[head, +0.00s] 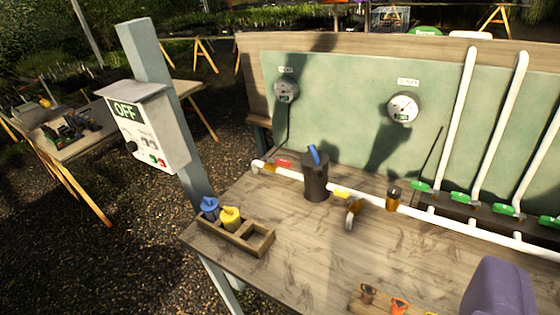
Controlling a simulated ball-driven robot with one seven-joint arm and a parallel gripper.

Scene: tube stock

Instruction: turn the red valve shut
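A small red handle (284,163), which looks like the red valve, sits at the left end of the white pipe (290,174) along the back of the wooden bench. It looks to lie roughly along the pipe, but it is too small to tell its exact turn. A brass-coloured fitting (270,168) is just left of it. A dark cylinder (316,180) with a blue lever on top stands close on its right. I see no gripper fingers in the head view, and nothing touches the red handle.
A grey control box (145,127) reading OFF hangs on a post at the left. A wooden tray (238,240) holds blue and yellow pieces. Green-handled valves (464,197) line the right. A purple rounded form (500,288) is cut off at lower right.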

